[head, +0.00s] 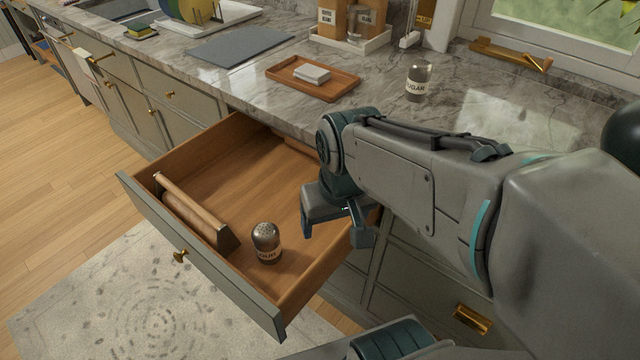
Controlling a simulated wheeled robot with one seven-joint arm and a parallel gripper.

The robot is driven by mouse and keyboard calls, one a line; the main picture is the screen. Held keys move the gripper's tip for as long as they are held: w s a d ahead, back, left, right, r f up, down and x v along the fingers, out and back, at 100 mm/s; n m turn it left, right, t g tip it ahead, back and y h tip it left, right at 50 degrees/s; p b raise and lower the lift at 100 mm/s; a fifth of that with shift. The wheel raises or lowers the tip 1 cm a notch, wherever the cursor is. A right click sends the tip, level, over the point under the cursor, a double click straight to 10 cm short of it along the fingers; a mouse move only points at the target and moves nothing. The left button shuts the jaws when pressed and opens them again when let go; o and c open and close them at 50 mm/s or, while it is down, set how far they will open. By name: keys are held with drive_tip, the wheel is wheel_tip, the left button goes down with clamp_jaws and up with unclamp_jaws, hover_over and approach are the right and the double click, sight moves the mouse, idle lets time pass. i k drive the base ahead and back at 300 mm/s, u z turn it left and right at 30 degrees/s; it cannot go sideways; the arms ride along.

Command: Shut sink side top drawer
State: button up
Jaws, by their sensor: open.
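The top drawer (190,262) is pulled far out from the counter, showing its wooden inside and grey-green front. A small brass knob (180,256) sits on its front. Inside, near the front, a sugar shaker (266,243) stands upright, and a wooden holder with a brown roll (195,212) lies to its left. My gripper (335,226) hangs over the drawer's right side, behind the shaker and pointing down. Its fingers are apart with nothing seen between them. Whether it touches the drawer's side cannot be told.
The marble counter (225,85) carries a wooden tray (312,80) with a white block, another sugar shaker (418,82) and a grey mat (240,46). Closed drawers with brass handles (472,320) lie below right. A patterned rug (110,300) covers the floor in front.

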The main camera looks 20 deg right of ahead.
sight(245, 175)
drive_tip(key=k, duration=1.3)
drive_tip(key=u, duration=0.6)
drive_tip(key=i, duration=0.55)
drive_tip(key=u, duration=0.75)
drive_tip(key=i, duration=1)
drive_tip(key=z, duration=0.3)
